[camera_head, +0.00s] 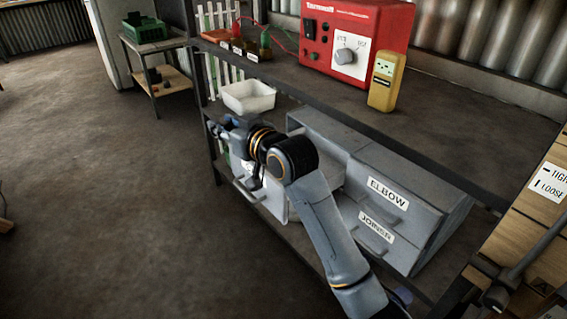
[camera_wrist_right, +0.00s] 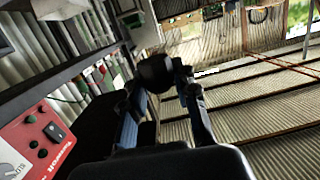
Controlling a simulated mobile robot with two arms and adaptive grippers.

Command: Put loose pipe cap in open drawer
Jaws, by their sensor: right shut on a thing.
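In the wrist view my right gripper (camera_wrist_right: 158,82) is shut on a dark, round pipe cap (camera_wrist_right: 154,70) held at its fingertips. In the head view my right gripper (camera_head: 222,128) reaches left, above the open drawer and near its front end. The cap is too small and dark there to make out clearly. The open drawer (camera_head: 272,204) is grey and pulled out toward the left from the cabinet under the bench. My forearm and wrist hide much of its inside. My left gripper is not in view.
Closed drawers labelled ELBOW (camera_head: 400,180) and JOINER (camera_head: 360,228) are beside the open one. A white bin (camera_head: 248,96) sits behind the gripper. The bench top (camera_head: 340,92) overhangs the cabinet and carries a red box (camera_head: 350,25) and a yellow meter (camera_head: 386,82).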

